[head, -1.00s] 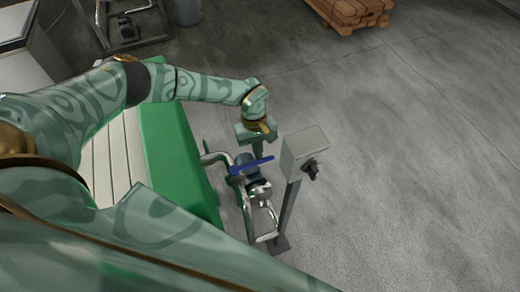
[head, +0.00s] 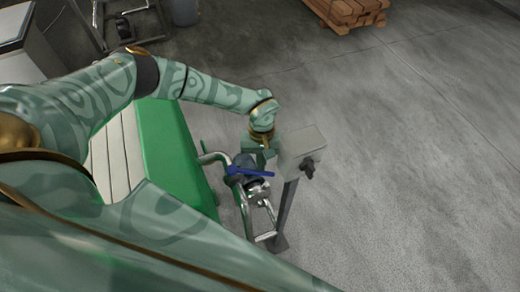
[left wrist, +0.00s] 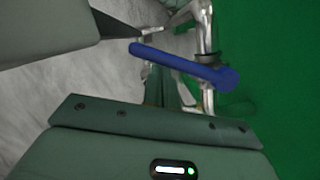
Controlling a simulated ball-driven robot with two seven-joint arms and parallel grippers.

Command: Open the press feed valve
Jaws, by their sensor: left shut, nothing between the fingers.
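The press feed valve has a blue lever handle (head: 250,171) on a silver pipe fitting beside the green machine side. In the head view the lever lies nearly level, its free end to the right. In the left wrist view the lever (left wrist: 180,64) runs from its pivot at right to its free end at upper left. My left gripper (head: 262,161) is shut and empty, pointing down right beside the lever's free end. It also shows in the left wrist view (left wrist: 160,92), close to the lever; whether it touches is unclear. My right gripper is out of view.
A grey box on a post (head: 303,146) with a black knob stands just right of the valve, close to my gripper. Curved silver pipe (head: 247,215) runs below the lever. The green machine (head: 170,145) is at left. A wood stack (head: 345,12) lies far back; the right floor is clear.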

